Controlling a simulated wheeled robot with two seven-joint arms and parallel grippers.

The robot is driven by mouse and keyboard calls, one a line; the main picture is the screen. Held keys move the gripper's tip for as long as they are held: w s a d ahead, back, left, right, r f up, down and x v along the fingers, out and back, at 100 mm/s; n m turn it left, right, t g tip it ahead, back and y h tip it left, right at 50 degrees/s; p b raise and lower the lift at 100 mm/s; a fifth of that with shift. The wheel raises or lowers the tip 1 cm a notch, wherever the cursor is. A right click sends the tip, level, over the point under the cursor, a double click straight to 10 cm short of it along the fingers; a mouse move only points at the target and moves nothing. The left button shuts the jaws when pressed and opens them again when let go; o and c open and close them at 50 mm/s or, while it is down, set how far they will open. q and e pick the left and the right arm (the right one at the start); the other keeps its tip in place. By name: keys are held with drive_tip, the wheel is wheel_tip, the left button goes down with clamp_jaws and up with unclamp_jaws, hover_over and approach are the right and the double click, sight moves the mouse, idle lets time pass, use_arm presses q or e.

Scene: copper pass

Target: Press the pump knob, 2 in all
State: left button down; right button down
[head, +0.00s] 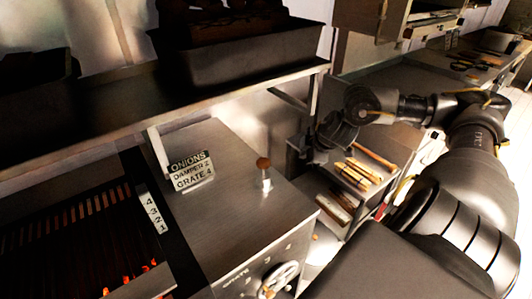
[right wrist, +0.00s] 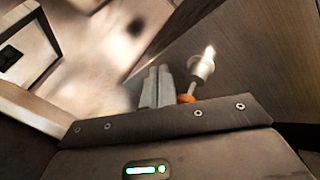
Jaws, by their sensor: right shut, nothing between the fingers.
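The pump knob (head: 263,163) is a brown ball on a short pale metal stem, standing upright on the steel counter top. In the right wrist view the orange-brown knob (right wrist: 187,98) shows just right of my fingers, its stem running to a bright round collar; its lower edge is hidden by the gripper body. My right gripper (head: 318,140) is to the right of the knob in the head view, dark and partly lost against the shelf unit. In the right wrist view its fingers (right wrist: 157,84) are together and empty. My left gripper is not in view.
A sign reading onions, damper 2, grate 4 (head: 192,171) stands left of the knob. A grill with glowing coals (head: 75,245) is at left, a handwheel (head: 280,278) on the counter front. A shelf (head: 120,105) with dark pans overhangs behind. Bare steel surrounds the knob.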

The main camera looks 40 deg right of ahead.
drive_tip(key=d+r, duration=0.1)
drive_tip(key=r, duration=0.1)
wheel_tip(320, 180, up, 8)
drive_tip(key=t+y+b, duration=0.2)
hover_over(266, 162)
drive_tip(key=shift+s+n, duration=0.15)
drive_tip(key=shift+n, duration=0.15)
drive_tip(key=shift+f, duration=0.1)
wheel_tip(266, 162, down, 8)
drive_tip(key=b, duration=0.6)
drive_tip(key=shift+f+b, duration=0.35)
drive_tip(key=shift+b, duration=0.2)
drive_tip(key=shift+f, duration=0.1)
idle(0.9)
drive_tip(key=shift+f+b, duration=0.4)
drive_tip(key=shift+b, duration=0.15)
